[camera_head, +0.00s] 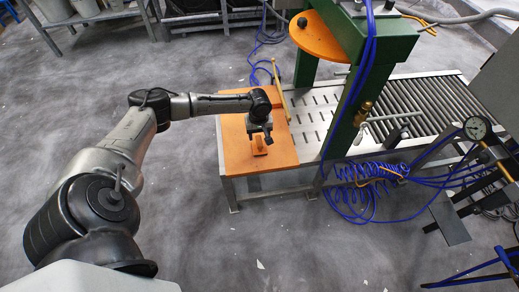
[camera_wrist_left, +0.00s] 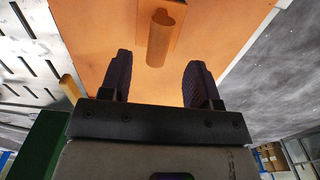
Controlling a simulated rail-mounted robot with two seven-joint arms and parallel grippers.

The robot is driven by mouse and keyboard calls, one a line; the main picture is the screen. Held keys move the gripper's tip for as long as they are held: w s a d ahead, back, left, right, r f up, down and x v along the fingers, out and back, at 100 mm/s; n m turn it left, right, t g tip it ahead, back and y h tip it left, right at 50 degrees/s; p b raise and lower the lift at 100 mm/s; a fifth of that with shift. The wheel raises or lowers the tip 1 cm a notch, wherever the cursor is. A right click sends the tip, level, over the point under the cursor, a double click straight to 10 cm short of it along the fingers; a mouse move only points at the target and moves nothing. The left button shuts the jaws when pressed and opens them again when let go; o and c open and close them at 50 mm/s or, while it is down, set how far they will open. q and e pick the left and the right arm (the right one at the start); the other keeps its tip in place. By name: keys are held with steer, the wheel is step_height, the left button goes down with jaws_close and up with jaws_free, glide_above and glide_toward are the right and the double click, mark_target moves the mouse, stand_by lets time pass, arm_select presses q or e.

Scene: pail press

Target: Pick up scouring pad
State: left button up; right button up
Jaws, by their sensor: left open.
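The scouring pad (camera_head: 260,151) lies on an orange board at the left end of the press table and is orange too. In the left wrist view it shows as a flat orange piece with a round upright handle (camera_wrist_left: 160,38). My left gripper (camera_head: 259,137) is just above the pad, pointing down. In the left wrist view its two dark fingers (camera_wrist_left: 158,82) are apart with nothing between them, and the handle stands ahead of the gap. In the head view the gripper hides part of the pad. My right gripper is not in view.
The orange board (camera_head: 237,160) has free room around the pad. A yellow bar (camera_head: 280,90) stands along its right side. The green press frame (camera_head: 358,110) with an orange disc (camera_head: 318,38) rises to the right. Blue coiled hoses (camera_head: 370,173) hang at the table's front.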

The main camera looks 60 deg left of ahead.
mark_target(259, 140)
arm_select(q)
steer(key=shift+w+a+f+b, duration=0.15)
steer(key=shift+f+b, duration=2.2)
steer(key=shift+f, duration=0.3)
steer(key=shift+c, duration=0.3)
steer(key=shift+r, duration=0.1)
steer(key=shift+c, duration=0.9)
steer(key=c, duration=0.8)
